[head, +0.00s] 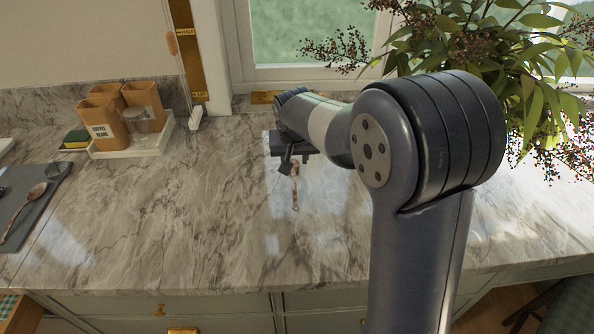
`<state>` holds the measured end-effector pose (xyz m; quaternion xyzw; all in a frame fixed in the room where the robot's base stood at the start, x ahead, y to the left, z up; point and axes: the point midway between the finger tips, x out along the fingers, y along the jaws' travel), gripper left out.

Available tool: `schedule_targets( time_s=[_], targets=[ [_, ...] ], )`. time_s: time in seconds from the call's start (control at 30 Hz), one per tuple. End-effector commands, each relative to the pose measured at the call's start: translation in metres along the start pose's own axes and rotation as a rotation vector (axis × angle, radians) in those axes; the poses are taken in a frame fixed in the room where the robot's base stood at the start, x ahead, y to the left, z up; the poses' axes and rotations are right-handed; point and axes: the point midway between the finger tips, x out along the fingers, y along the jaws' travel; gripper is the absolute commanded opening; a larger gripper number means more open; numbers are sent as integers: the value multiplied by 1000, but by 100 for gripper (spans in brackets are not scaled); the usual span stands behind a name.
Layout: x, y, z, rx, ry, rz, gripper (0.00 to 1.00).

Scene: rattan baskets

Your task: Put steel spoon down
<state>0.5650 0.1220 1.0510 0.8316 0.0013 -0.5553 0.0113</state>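My gripper (292,165) is over the middle of the marble counter, toward the window, with its fingers pointing down. A thin, shiny, upright shape, which looks like the steel spoon (295,189), extends down from between the fingertips. The fingers appear shut on its upper end. The spoon's lower end is close to the counter (180,220); I cannot tell whether it touches. My arm covers part of the counter to the right.
At the left, a grey mat (38,212) holds a brown spoon (24,209). A white tray (128,148) with orange canisters (104,124) and a glass jar stands at the back left, beside a sponge (76,138). A leafy plant (530,70) is at the right. The counter's middle left is clear.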

Motion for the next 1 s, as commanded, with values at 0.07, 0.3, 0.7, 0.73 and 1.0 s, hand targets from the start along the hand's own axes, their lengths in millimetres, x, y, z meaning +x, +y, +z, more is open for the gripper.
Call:
schedule_targets(
  time_s=[0.07,0.3,0.7,0.73,1.0],
  targets=[
    [4,-2,-2,20,-2,-11,35],
    [39,-2,-1,20,-5,-11,35],
    [70,-2,-3,19,-4,-11,35],
    [73,-2,-3,19,-4,-11,35],
    [103,-2,-4,19,-3,-11,35]
  ],
)
